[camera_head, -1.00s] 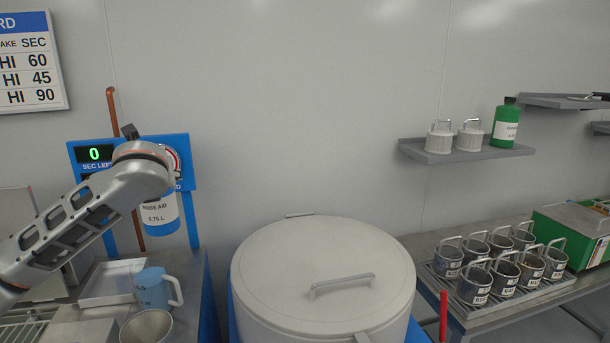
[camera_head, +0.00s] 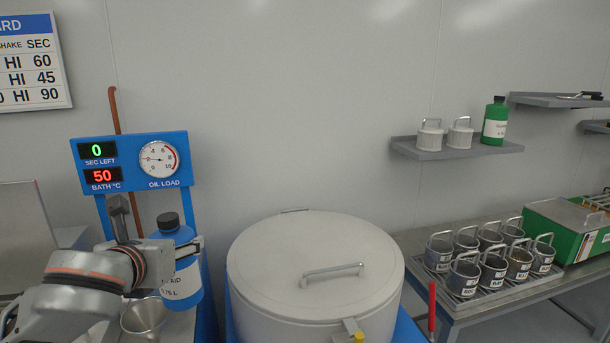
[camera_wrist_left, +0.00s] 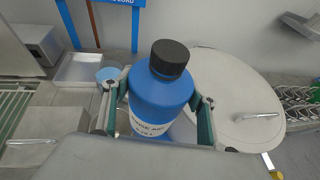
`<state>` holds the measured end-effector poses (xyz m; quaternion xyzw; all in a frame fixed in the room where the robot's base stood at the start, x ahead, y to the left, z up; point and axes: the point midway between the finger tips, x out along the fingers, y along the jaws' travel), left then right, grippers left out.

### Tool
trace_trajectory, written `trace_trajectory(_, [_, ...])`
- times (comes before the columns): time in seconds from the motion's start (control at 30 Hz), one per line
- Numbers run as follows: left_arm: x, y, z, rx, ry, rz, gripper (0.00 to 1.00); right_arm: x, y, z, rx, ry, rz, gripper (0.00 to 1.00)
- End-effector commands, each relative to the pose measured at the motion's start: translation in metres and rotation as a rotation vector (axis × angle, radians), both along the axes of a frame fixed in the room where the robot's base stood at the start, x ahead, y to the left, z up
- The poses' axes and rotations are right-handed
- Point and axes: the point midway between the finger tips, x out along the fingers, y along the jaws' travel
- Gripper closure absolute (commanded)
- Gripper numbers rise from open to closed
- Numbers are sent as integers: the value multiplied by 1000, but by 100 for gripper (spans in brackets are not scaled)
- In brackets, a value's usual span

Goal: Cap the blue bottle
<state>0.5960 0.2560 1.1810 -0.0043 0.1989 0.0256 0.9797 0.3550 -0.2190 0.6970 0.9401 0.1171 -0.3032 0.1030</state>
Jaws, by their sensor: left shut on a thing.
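The blue bottle (camera_head: 182,280) has a white label and stands roughly upright, with a black cap (camera_head: 169,221) on its neck. My left gripper (camera_head: 176,250) is shut around the bottle's body below the shoulder. In the left wrist view, the fingers (camera_wrist_left: 158,112) clasp both sides of the bottle (camera_wrist_left: 160,96), and the black cap (camera_wrist_left: 169,57) sits on top, clear of them. How tight the cap is cannot be told. The bottle's base is hidden in the wrist view. My right gripper is not in view.
A large white lidded drum (camera_head: 315,250) stands right of the bottle. A metal funnel-like cup (camera_head: 146,318) is below it. A blue gauge panel (camera_head: 130,163) is behind. Several metal baskets fill a rack (camera_head: 505,287) on the right bench. A wall shelf (camera_head: 455,151) holds a green bottle (camera_head: 495,122).

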Motion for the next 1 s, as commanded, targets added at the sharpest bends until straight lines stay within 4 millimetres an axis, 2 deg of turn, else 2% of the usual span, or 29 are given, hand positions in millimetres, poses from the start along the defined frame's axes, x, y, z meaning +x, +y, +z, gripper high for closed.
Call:
trace_trajectory(0.1, [-19, -6, -2, -2, -7, -34, 92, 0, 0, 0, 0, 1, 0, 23])
trace_trajectory(0.23, [-27, -9, -2, -2, -10, -50, 92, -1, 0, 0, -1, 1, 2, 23])
trace_trajectory(0.77, [-27, -10, -3, -2, -10, -53, 92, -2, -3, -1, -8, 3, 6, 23])
trace_trajectory(1.0, [-32, -25, -11, -1, -9, -132, 92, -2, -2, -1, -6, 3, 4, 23])
